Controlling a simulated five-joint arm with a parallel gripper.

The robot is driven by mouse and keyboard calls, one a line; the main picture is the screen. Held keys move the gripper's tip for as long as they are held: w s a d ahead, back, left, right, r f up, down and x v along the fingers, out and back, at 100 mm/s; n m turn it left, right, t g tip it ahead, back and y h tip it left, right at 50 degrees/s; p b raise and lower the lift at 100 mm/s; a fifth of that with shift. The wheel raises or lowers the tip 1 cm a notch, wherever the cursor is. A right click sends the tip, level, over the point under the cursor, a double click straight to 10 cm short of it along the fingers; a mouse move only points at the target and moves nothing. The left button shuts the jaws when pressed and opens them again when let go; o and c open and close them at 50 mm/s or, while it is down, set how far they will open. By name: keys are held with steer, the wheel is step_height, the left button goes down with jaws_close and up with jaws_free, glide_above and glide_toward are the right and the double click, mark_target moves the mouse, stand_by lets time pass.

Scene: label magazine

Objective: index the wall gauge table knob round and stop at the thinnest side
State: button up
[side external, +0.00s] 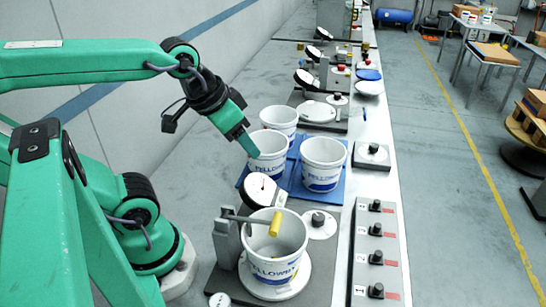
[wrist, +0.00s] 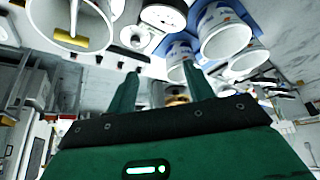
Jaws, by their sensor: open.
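The wall gauge has a round white dial (side external: 260,190) on a grey stand, with a yellow-tipped arm (side external: 275,224) reaching into a white cup. This cup (side external: 273,265) stands on a round white table (side external: 300,283). A dark knob (side external: 318,218) on a small white disc sits beside the cup on the gauge's base plate; it also shows in the wrist view (wrist: 136,38). My gripper (side external: 253,153) is in the air behind and above the dial, apart from the knob. In the wrist view my gripper (wrist: 160,70) has its fingers spread with nothing visible between them. The dial reading is too small to tell.
Several white cups (side external: 324,166) stand on a blue mat (side external: 297,192) close to my gripper. A square plate with a dark knob (side external: 373,149) lies to their right. A panel with several dark knobs (side external: 377,232) lies at the front right. More gauges (side external: 318,111) stand farther back.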

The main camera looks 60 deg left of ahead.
steer(key=w, duration=0.1)
steer(key=n+g, duration=0.5)
steer(key=n, duration=0.6)
glide_above(319, 216)
steer(key=f, duration=1.3)
steer(key=shift+s+f, duration=0.2)
steer(key=shift+f, duration=0.05)
steer(key=shift+w+f+g, duration=0.15)
steer(key=shift+f+g, duration=0.15)
steer(key=shift+f, duration=0.15)
steer(key=shift+f, duration=3.75)
steer(key=c, duration=1)
